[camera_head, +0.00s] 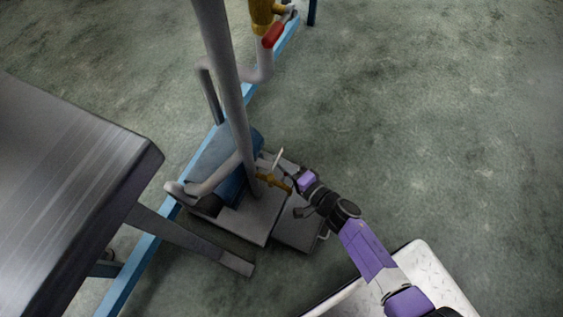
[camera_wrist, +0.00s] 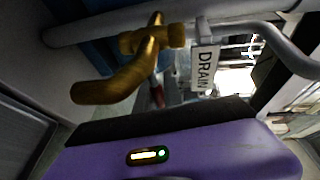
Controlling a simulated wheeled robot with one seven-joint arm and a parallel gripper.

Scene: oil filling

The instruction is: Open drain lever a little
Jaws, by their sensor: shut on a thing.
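The brass drain valve (camera_head: 274,182) sits low on the grey pipework, beside the foot of the upright pipe. In the wrist view its brass spout (camera_wrist: 118,84) bends down to the left, beside a white tag reading DRAIN (camera_wrist: 204,68). My gripper (camera_head: 294,184) is at the valve's right side, shut on the drain lever. The lever itself is hidden by the gripper, so its angle cannot be told. My purple gripper housing fills the lower part of the wrist view.
A yellow valve (camera_head: 262,14) with a red handle (camera_head: 273,35) is higher up the pipework. A grey metal table (camera_head: 75,190) stands at left, and a blue frame rail (camera_head: 137,272) runs along the floor. The floor at right is clear.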

